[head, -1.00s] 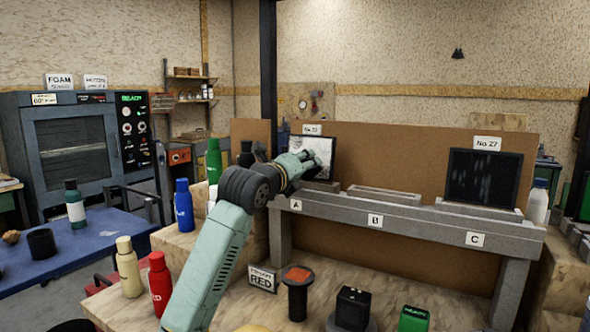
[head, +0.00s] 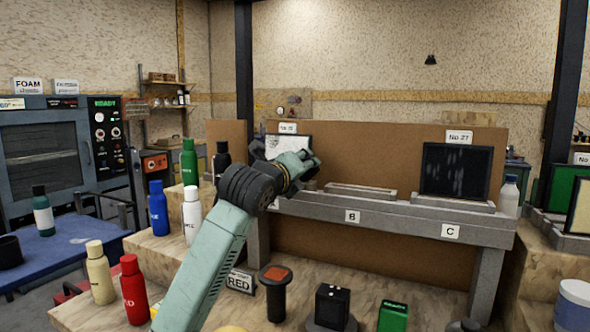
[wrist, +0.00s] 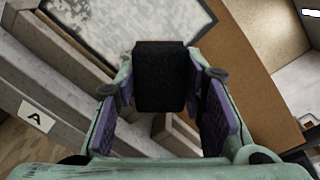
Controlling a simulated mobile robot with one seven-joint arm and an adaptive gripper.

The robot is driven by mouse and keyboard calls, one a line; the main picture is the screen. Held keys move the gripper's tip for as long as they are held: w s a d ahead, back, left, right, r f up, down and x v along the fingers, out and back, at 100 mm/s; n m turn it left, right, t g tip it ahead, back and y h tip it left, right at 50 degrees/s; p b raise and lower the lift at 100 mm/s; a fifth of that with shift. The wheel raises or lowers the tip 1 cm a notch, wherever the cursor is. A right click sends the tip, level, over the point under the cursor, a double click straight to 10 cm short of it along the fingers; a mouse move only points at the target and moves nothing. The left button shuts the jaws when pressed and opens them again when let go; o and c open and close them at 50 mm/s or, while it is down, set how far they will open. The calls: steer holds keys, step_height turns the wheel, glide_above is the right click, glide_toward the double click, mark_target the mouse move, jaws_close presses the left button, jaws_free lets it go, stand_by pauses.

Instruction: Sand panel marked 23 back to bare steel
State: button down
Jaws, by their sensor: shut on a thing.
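A dark-framed panel (head: 288,143) stands at station A on the grey bench, under a small number label (head: 288,128) that I cannot read clearly. Its face shows patchy pale grey, with mottled lighter and darker areas in the wrist view (wrist: 135,28). My gripper (head: 302,163) is in front of the panel and hides its lower right part. In the wrist view my gripper (wrist: 166,95) is shut on a black block (wrist: 161,75), held between the purple finger pads. The block overlaps the panel's lower edge in that view; I cannot tell whether they touch.
A dark panel marked 27 (head: 456,171) stands at station C. Station B's holder (head: 362,192) is empty. Several bottles, including a red one (head: 133,290), stand left of my arm. A black-stemmed tool with an orange top (head: 275,285) and a green box (head: 392,317) stand in front.

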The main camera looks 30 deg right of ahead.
mark_target(302, 149)
steer(key=shift+d+r+p, duration=0.15)
steer(key=shift+r+p, duration=0.4)
steer(key=shift+r, duration=0.55)
steer(key=shift+w+a+f+p, duration=0.1)
steer(key=shift+w+a+p, duration=0.25)
steer(key=shift+w+a, duration=0.65)
steer(key=shift+w+a+r+p, duration=0.1)
steer(key=shift+w+a+p, duration=0.25)
steer(key=shift+w+a, duration=0.65)
steer(key=shift+w+a+f+p, duration=0.1)
steer(key=shift+w+a+p, duration=0.4)
steer(key=shift+w, duration=0.8)
steer(key=shift+w+a+p, duration=0.35)
steer(key=shift+w+a, duration=0.25)
steer(key=shift+w, duration=0.15)
steer(key=shift+w+a+p, duration=0.45)
steer(key=shift+w+a, duration=0.15)
steer(key=shift+w, duration=0.25)
steer(key=shift+s+d+r, duration=0.85)
steer(key=shift+s, duration=0.1)
steer(key=shift+s+d+r+b, duration=0.1)
steer(key=shift+s+d+b, duration=0.85)
steer(key=shift+s, duration=0.35)
steer(key=shift+s+d+f+b, duration=0.1)
steer(key=shift+s+d+b, duration=0.7)
steer(key=shift+s+d, duration=0.35)
steer(key=shift+s+d+r+b, duration=0.1)
steer(key=shift+s+d+b, duration=0.8)
steer(key=shift+s, duration=0.5)
steer(key=shift+a, duration=0.1)
